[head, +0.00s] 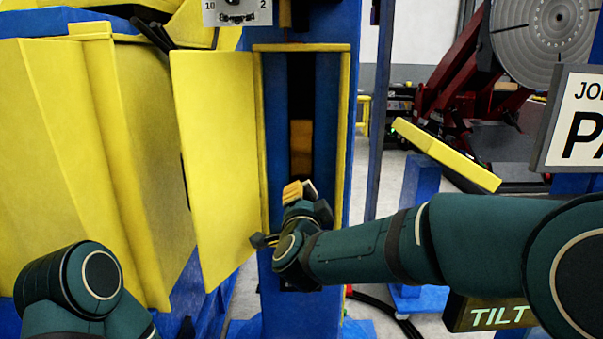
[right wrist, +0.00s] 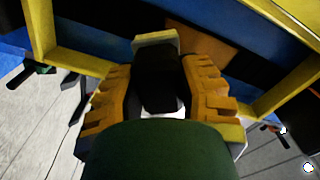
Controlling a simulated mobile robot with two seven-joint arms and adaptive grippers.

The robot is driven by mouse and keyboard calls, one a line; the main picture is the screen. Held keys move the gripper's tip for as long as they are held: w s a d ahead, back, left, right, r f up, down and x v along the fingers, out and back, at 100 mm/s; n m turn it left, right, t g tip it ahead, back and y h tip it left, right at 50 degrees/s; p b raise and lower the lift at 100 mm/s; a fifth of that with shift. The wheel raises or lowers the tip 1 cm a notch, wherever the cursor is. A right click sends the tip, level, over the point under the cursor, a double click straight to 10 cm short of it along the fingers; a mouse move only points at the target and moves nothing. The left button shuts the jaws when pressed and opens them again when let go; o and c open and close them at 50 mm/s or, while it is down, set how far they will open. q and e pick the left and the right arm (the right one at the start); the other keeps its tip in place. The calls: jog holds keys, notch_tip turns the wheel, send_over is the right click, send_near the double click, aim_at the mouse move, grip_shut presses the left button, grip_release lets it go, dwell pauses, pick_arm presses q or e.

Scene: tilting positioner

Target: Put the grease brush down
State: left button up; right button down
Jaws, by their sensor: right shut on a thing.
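My right gripper (head: 296,192) is in front of the open compartment of the blue column. In the right wrist view its two orange fingers (right wrist: 158,95) are closed on a dark thing with a pale yellowish end, which I take to be the grease brush (right wrist: 156,80). The pale end points away from the wrist, toward the compartment. In the head view the brush is mostly hidden by the gripper. My left gripper is out of view; only part of my left arm shows at the lower left.
The compartment (head: 329,135) has a yellow frame and a dark slot with an orange-brown piece (head: 301,145) inside. Its yellow door (head: 214,150) stands open to the left. A tilted yellow panel (head: 446,156) is at the right. A TILT sign (head: 497,316) is below my right arm.

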jog(key=s+d+f+m+h, duration=0.1)
jog(key=d+f+h, duration=0.1)
jog(key=f, duration=0.6)
jog(key=s+d+f+m+g+h, duration=0.1)
jog(key=f+m+h, duration=0.15)
jog(key=f, duration=0.55)
jog(key=s+d+f+m+h, duration=0.1)
jog(key=s+d+f+h, duration=0.1)
jog(key=f, duration=0.6)
jog(key=s+d+f+m+g+h, duration=0.5)
jog(key=s+d, duration=0.5)
jog(key=d, duration=0.3)
notch_tip(320, 180, down, 3)
jog(key=g+h, duration=0.1)
jog(key=h, duration=0.1)
jog(key=shift+s+m+h, duration=0.3)
jog(key=shift+m+h, duration=0.05)
